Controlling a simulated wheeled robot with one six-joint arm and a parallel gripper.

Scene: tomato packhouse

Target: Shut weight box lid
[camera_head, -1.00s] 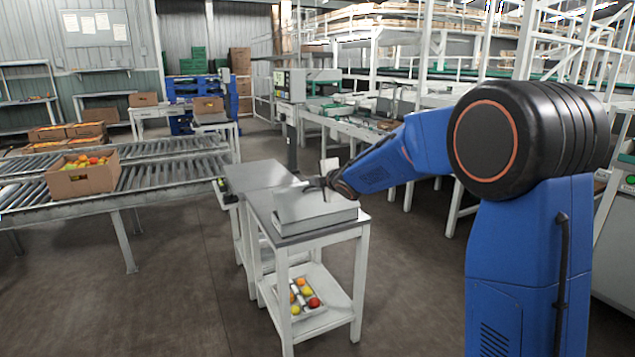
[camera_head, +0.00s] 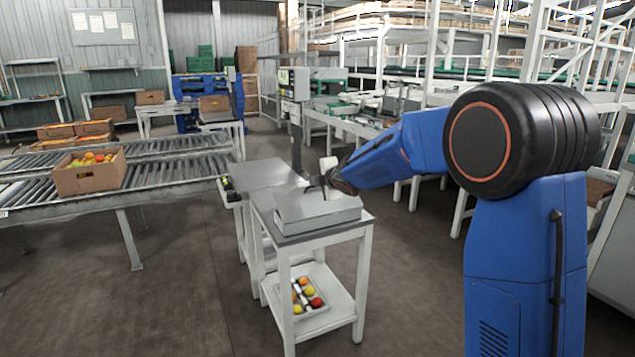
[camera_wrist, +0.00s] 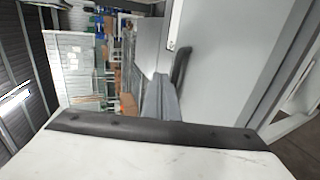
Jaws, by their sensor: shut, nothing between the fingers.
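The grey weight box (camera_head: 335,221) sits on top of a small white-legged table. Its lid (camera_head: 303,204) is low over the box and looks slightly tilted; I cannot tell whether it is fully down. My gripper (camera_head: 317,187) is at the lid's far side, close above it, and its fingertips are small and partly hidden in the head view. In the wrist view the shut, empty fingers (camera_wrist: 172,88) point at a broad grey panel (camera_wrist: 232,50), which seems to be the lid. Whether they touch it is unclear.
The grey tabletop (camera_head: 290,241) has little free room around the box. A tray of tomatoes (camera_head: 312,309) stands on the shelf below. A roller conveyor (camera_head: 190,160) with a carton of tomatoes (camera_head: 90,180) is at the left. Floor between conveyor and table is clear.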

